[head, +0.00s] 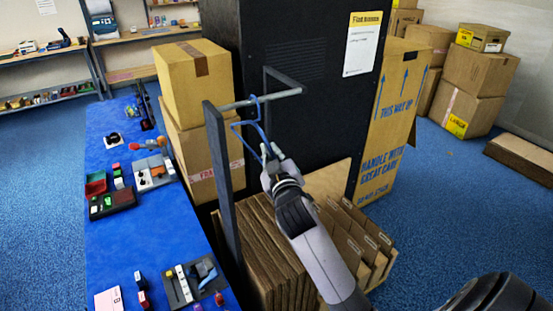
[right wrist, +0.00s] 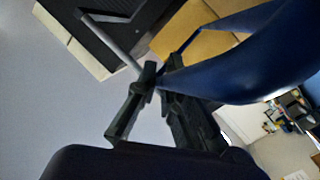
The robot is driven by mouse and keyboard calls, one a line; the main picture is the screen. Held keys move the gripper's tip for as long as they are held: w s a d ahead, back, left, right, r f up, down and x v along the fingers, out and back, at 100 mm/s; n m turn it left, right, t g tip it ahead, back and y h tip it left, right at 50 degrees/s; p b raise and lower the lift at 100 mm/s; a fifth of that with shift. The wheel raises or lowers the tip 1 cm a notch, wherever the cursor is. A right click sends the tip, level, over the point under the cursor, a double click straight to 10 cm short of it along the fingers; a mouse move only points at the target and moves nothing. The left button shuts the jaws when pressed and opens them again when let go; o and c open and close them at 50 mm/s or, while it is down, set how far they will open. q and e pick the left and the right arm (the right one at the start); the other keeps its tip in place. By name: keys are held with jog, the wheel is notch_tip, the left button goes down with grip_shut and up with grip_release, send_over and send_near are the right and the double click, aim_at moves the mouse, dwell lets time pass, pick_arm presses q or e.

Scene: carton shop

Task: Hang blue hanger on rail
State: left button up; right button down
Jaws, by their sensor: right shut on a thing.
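The rail (head: 275,97) is a short grey rod between a dark upright post and a dark frame, in front of the tall black cabinet. The blue hanger (head: 245,123) is at the rail, its body below the rod. Its hook (head: 255,102) overlaps the rod and looks to be over it; whether it bears weight I cannot tell. My right gripper (head: 271,154) is shut on the hanger's lower right part. In the right wrist view, the fingers (right wrist: 150,88) close on the blue hanger (right wrist: 235,72), and the grey rail (right wrist: 112,42) shows behind. My left gripper is not in view.
The dark post (head: 225,185) stands beside the blue-topped table (head: 155,235), which carries small trays and parts. Flat cartons (head: 275,245) stand below the gripper. Stacked boxes (head: 195,80) are left of the black cabinet (head: 300,45). Blue floor at right is open.

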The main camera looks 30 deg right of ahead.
jog(key=shift+w+d+f+b, duration=0.1)
jog(key=shift+w+b, duration=0.45)
jog(key=shift+w, duration=1)
jog(key=shift+w+d+b, duration=0.1)
jog(key=shift+w+b, duration=0.4)
jog(key=shift+w, duration=1.05)
jog(key=shift+s+f+b, duration=0.1)
jog(key=shift+f+b, duration=0.6)
jog(key=shift+f, duration=0.35)
jog(key=c, duration=1.7)
grip_release()
jog(key=shift+o, duration=0.2)
jog(key=v, duration=1.2)
